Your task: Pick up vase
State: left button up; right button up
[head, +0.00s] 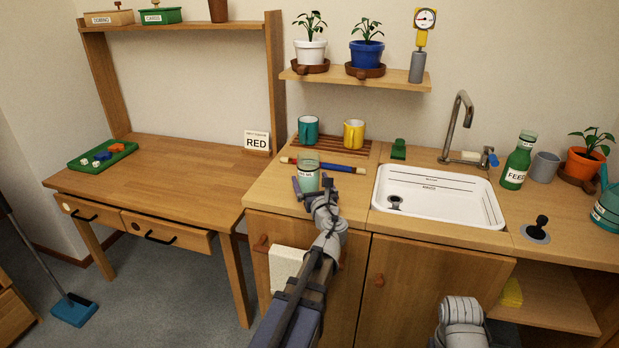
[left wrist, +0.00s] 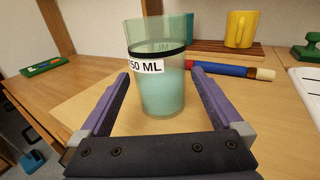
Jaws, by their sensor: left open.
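A clear greenish glass vessel (head: 308,175) stands upright on the wooden counter left of the sink. In the left wrist view this vessel (left wrist: 162,85) has a black band, a white label ending in "50 ML" and pale teal contents. My left gripper (head: 311,187) is open at the vessel. In the left wrist view the purple fingers of this gripper (left wrist: 160,95) stand on either side of it, with gaps showing. Nothing in view is clearly marked as a vase. A brown vessel (head: 218,10) on the top left shelf is cut off by the picture edge. My right gripper is not in view.
Behind the vessel lie a red-and-blue rod (head: 325,165) and a slatted rack with a teal mug (head: 308,130) and a yellow mug (head: 353,134). The white sink (head: 440,195) is to the right. The desk (head: 170,175) at left is mostly clear.

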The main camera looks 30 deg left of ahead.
pick_arm(q)
jog(key=shift+r+p+x, duration=0.2)
jog(key=shift+p+x, duration=0.1)
jog(key=shift+x, duration=2.95)
grip_shut()
jog(key=shift+r, duration=0.1)
notch_tip(320, 180, up, 10)
jog(key=p, duration=1)
